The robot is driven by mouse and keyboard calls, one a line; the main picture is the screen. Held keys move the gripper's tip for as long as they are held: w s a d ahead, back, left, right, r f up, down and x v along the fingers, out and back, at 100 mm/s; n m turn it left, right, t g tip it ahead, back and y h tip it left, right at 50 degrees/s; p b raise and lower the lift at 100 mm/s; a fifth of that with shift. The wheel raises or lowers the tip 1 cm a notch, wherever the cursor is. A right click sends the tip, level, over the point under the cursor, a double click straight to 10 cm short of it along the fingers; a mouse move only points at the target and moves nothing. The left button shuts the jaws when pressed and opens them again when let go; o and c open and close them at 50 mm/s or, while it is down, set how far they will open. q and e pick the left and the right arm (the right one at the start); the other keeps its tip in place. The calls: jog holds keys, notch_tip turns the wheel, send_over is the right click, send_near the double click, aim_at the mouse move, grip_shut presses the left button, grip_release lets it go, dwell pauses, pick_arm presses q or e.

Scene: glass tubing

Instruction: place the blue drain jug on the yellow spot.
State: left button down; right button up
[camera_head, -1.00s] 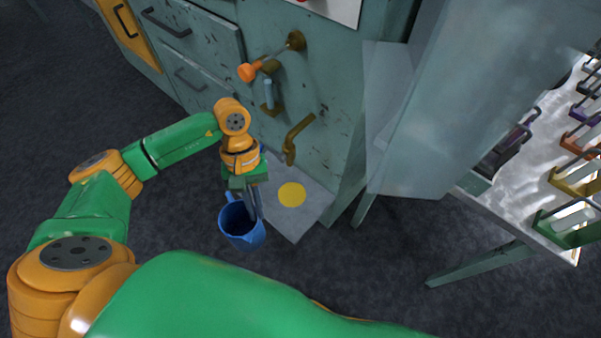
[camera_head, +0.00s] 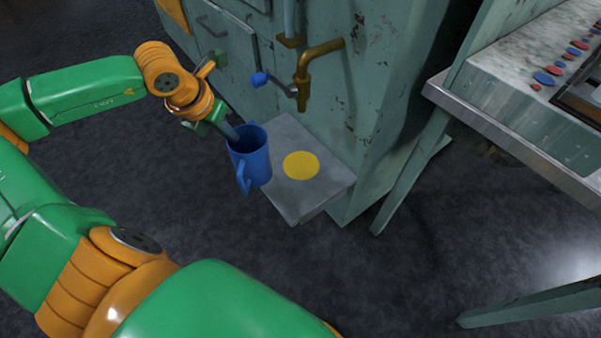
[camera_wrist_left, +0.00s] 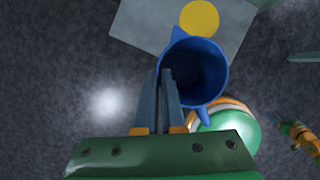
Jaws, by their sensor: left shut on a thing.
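The blue drain jug (camera_head: 251,160) is upright in the head view, at the left edge of the grey slab. My left gripper (camera_head: 232,133) is shut on its rim wall from the left. The yellow spot (camera_head: 301,165) is a flat disc on the slab, bare and just right of the jug. In the left wrist view the jug (camera_wrist_left: 198,72) has its open mouth toward the camera and looks empty, with the fingers (camera_wrist_left: 159,102) at its left side. The yellow spot (camera_wrist_left: 199,18) lies beyond it.
The grey slab (camera_head: 290,205) juts out at the foot of a worn green cabinet (camera_head: 375,100). A brass tap (camera_head: 318,58) and a blue-knobbed lever (camera_head: 272,82) stick out above the slab. A marble-topped table (camera_head: 520,110) stands at the right. The dark floor in front is clear.

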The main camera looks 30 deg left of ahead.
aim_at(253, 131)
pick_arm(q)
jog(key=w+p, duration=0.1)
jog(key=w+d+f, duration=0.1)
jog(key=w, duration=0.1)
jog(key=w+d+p, duration=0.1)
jog(key=shift+w+d+f+p, duration=0.1)
jog(key=shift+w+f+p, duration=0.25)
jog(key=shift+f, duration=0.05)
jog(key=w+d+f+b, duration=0.1)
jog(key=w+d+f, duration=0.2)
jog(key=w+f, duration=0.3)
jog(key=shift+w+b, duration=0.3)
jog(key=shift+w, duration=0.8)
pick_arm(e)
jog(key=shift+s+d+r, duration=0.1)
jog(key=shift+s+d, duration=0.25)
jog(key=shift+s, duration=0.05)
pick_arm(q)
jog(key=shift+d, duration=0.1)
jog(key=c, duration=1)
grip_release()
